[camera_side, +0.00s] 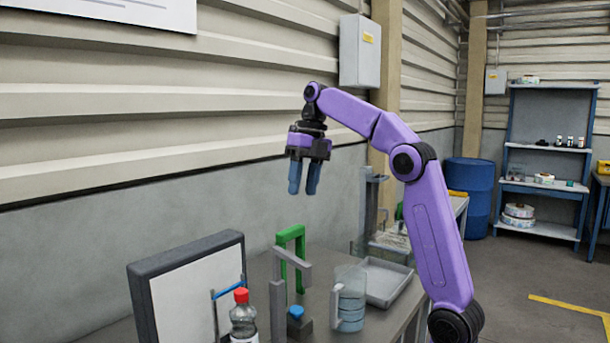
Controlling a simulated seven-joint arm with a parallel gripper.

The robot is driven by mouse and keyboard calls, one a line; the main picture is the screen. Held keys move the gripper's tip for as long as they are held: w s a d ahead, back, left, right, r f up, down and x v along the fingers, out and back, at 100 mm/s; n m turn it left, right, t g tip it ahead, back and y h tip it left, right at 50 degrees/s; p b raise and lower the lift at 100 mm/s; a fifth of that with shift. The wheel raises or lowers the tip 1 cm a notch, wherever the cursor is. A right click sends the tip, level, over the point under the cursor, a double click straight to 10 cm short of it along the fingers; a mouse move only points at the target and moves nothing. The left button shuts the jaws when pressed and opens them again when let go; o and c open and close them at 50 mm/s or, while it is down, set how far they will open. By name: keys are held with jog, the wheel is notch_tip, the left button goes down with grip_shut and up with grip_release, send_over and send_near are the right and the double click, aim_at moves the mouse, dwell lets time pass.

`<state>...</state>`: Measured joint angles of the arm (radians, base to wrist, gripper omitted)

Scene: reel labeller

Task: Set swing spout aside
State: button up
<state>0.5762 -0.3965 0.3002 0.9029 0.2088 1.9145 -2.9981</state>
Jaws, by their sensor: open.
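My gripper (303,188) hangs above the bench with its blue fingers pointing down, apart and empty. Below it on the bench stands a green arch-shaped frame (290,232). In front of the frame is a grey upright post (278,308) with a grey arm (294,257) slanting from it; this looks like the swing spout, but I cannot tell for sure. A small blue knob-like piece (296,312) sits beside the post. My gripper is clear of all of these and touches nothing.
A bottle with a red cap (241,296) stands at the front, before a dark-framed white panel (185,300). More equipment (371,205) stands behind.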

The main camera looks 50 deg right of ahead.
jog(key=shift+s+d+r, duration=0.1)
jog(key=shift+d+r, duration=0.05)
jog(key=shift+r, duration=0.75)
grip_shut()
jog(key=a+f+m+y, duration=0.1)
jog(key=a+f+m, duration=0.4)
jog(key=f+m, duration=0.35)
jog(key=a+f+m+y, duration=0.1)
jog(key=a+f+m, duration=0.3)
jog(key=f+m, duration=0.45)
jog(key=shift+s+d+r+m, duration=0.15)
jog(key=shift+d+m, duration=0.35)
jog(key=shift+d, duration=1.25)
